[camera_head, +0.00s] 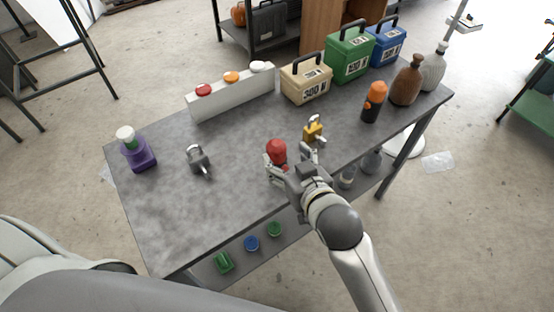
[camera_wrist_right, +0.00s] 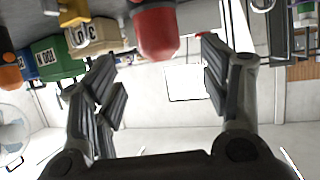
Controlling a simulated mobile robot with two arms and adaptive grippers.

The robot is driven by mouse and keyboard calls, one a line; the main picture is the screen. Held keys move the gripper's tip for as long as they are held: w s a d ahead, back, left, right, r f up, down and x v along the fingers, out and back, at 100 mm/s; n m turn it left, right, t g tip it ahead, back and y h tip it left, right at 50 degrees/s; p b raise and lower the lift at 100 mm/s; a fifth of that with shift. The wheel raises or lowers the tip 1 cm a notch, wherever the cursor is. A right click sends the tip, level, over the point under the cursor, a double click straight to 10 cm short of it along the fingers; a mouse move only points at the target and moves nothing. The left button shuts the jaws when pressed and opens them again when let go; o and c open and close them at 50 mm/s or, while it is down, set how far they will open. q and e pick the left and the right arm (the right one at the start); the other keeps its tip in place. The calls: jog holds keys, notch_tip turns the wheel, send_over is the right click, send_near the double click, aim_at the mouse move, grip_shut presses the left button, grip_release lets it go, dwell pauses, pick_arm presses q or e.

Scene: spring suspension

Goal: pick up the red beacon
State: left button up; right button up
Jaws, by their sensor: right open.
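The red beacon (camera_head: 277,150) has a rounded red top and stands on the grey table near its middle. In the right wrist view its red dome (camera_wrist_right: 156,28) hangs in from the top edge, between and beyond the fingertips; its base is out of frame there. My right gripper (camera_head: 290,161) is open and empty. Its fingers reach the beacon's near side in the head view, partly hiding the lower part. In the right wrist view the open fingers (camera_wrist_right: 160,62) show a gap on both sides of the dome. My left gripper is not in view.
A yellow-and-grey object (camera_head: 313,130) stands close right of the beacon. Behind are a white box with coloured domes (camera_head: 236,95) and several toolboxes (camera_head: 350,54). Bottles and an orange-topped object (camera_head: 374,102) stand right.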

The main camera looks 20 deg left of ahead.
aim_at(281, 154)
jog(key=x, duration=0.2)
jog(key=shift+w+a+f, duration=0.15)
jog(key=shift+w+f, duration=0.05)
jog(key=shift+w, duration=0.05)
jog(key=shift+w+a+f+p, duration=0.2)
jog(key=shift+p, duration=0.15)
jog(key=shift+f+p+x, duration=0.15)
jog(key=shift+p+x, duration=0.1)
jog(key=shift+x, duration=0.85)
jog(key=shift+f+p+x, duration=0.15)
jog(key=shift+p+x, duration=0.1)
jog(key=shift+x, duration=0.85)
jog(key=shift+s, duration=0.15)
jog(key=shift+d, duration=0.1)
jog(key=c, duration=1.5)
